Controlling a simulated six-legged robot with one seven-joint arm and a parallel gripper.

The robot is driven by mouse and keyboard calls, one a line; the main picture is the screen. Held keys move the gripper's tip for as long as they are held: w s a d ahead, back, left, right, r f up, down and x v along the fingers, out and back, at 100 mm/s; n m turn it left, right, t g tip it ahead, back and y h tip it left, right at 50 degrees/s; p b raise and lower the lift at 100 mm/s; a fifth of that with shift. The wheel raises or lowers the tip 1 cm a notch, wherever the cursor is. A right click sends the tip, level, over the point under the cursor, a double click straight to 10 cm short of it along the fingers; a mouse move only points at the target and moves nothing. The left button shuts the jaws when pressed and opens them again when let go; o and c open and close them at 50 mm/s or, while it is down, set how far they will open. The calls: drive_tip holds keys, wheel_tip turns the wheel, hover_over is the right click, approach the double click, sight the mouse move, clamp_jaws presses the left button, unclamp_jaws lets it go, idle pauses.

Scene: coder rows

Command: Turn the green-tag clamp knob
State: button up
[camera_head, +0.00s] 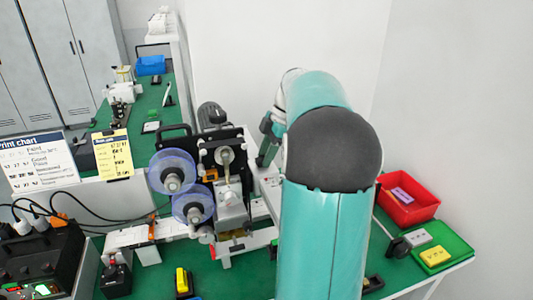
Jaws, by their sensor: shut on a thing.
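The coder machine (231,148) stands on the green bench, with a dark upright plate, two clear blue reels (173,171) and a silver round hub on its front. My teal arm rises in front of its right side and bends back down behind. The end of my arm, with my gripper (264,161), shows small and partly hidden just right of the machine. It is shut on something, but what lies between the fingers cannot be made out. I cannot pick out a green tag or the clamp knob; my arm covers part of that side.
A red bin (407,207) with a purple label and a green tray (444,243) with light and yellow blocks sit at right. A dark control box (40,258) with cables is at left. A yellow-and-black item (182,281) lies in front. Another bench row stands behind.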

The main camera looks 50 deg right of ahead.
drive_tip(key=shift+m, duration=0.3)
drive_tip(key=m, duration=0.2)
drive_tip(key=m+t+h, duration=0.1)
drive_tip(key=shift+s+a+m, duration=0.15)
drive_tip(key=shift+a+m, duration=0.05)
drive_tip(key=shift+m, duration=0.2)
drive_tip(key=m+t+h, duration=0.1)
drive_tip(key=m, duration=0.2)
drive_tip(key=shift+a, duration=0.2)
drive_tip(key=m+h, duration=0.1)
drive_tip(key=m, duration=0.1)
drive_tip(key=m+h, duration=0.1)
drive_tip(key=m, duration=0.2)
drive_tip(key=shift+a, duration=0.2)
drive_tip(key=shift+a+m+h, duration=0.15)
drive_tip(key=shift+m+h, duration=0.65)
drive_tip(key=shift+m, duration=1.1)
drive_tip(key=o, duration=1)
drive_tip(key=shift+s, duration=0.1)
